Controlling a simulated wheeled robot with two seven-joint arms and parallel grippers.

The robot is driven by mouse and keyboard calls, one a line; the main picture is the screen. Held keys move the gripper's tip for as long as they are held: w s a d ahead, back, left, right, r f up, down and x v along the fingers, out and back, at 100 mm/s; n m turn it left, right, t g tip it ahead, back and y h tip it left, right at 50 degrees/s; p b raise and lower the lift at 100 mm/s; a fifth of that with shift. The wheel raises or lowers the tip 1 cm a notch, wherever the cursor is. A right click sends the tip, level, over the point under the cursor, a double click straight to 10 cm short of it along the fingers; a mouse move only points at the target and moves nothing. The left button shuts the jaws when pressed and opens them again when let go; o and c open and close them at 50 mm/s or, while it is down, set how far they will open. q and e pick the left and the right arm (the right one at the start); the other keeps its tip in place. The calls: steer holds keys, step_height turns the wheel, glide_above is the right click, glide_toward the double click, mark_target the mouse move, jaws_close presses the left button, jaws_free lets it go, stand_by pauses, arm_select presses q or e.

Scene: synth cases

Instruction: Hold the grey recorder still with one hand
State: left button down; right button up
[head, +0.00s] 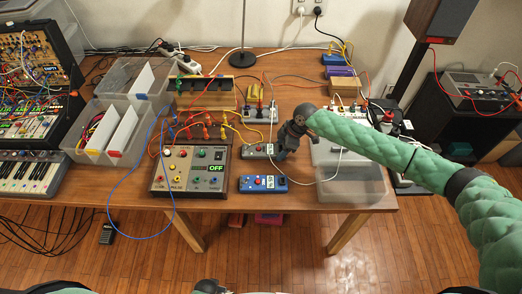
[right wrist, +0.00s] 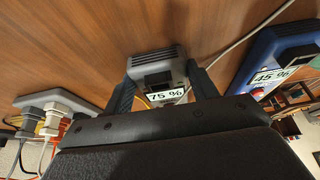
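The grey recorder (head: 257,151) lies on the table left of my right gripper (head: 281,153). In the right wrist view the recorder (right wrist: 158,72) lies ahead, between the two spread fingers of my right gripper (right wrist: 163,75), its label reading 75 %. The fingers are apart, one on each side of its near end; whether either touches it I cannot tell.
A blue recorder (head: 263,184) lies just in front, also right in the wrist view (right wrist: 283,60). A panel box (head: 190,170) stands left, a grey power strip (right wrist: 55,103) nearby. Cables cross the table.

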steer(key=c, duration=0.4)
steer(key=shift+c, duration=0.2)
steer(key=o, duration=1.2)
steer(key=shift+c, duration=0.2)
steer(key=shift+d+r, duration=0.1)
steer(key=shift+r, duration=0.05)
steer(key=v, duration=1.1)
steer(key=shift+d+r, duration=0.2)
steer(key=shift+r, duration=0.1)
